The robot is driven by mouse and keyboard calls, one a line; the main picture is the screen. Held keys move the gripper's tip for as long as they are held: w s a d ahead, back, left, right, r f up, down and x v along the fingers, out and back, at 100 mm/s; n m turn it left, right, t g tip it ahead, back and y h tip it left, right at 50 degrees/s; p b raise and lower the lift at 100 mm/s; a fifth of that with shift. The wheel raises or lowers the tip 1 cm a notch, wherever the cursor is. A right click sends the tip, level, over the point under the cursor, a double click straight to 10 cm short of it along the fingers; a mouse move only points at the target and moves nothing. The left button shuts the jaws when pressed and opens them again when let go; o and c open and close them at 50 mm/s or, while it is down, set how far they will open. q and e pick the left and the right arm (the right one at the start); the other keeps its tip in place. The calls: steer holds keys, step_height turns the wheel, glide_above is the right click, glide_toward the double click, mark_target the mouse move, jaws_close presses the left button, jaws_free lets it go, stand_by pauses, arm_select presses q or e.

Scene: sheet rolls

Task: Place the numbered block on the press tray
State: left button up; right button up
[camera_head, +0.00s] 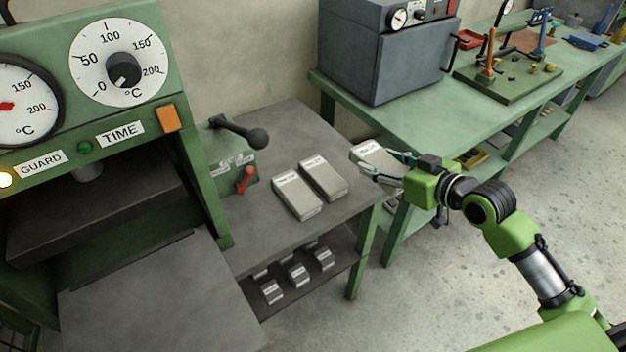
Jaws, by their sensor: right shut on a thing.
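My right gripper (392,166) is shut on a flat grey block (376,156) and holds it near the right edge of the dark side table. The label on this block is too small to read. Two more grey labelled blocks, a left one (297,196) and a right one (323,180), lie side by side on that table. The press tray (150,290) is a flat grey plate in front of the green press at the lower left, and its visible part is bare. My left gripper is not in view.
The green press (200,150) has dials and an orange switch. A control box (228,165) with black and red levers stands on the side table (290,130). Several small blocks sit on the shelf below. A green bench (430,95) carries a grey oven (385,60).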

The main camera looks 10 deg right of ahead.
steer(key=shift+w+d, duration=0.1)
steer(key=shift+w, duration=0.35)
steer(key=w+f, duration=0.4)
steer(key=w, duration=0.4)
glide_above(353, 171)
steer(key=f, duration=0.5)
steer(key=shift+s+f, duration=0.1)
steer(key=shift+s, duration=0.25)
steer(key=shift+w+f, duration=0.15)
steer(key=shift+f, duration=0.05)
steer(key=f, duration=0.3)
steer(key=shift+w+f, duration=0.2)
steer(key=shift+f, duration=0.05)
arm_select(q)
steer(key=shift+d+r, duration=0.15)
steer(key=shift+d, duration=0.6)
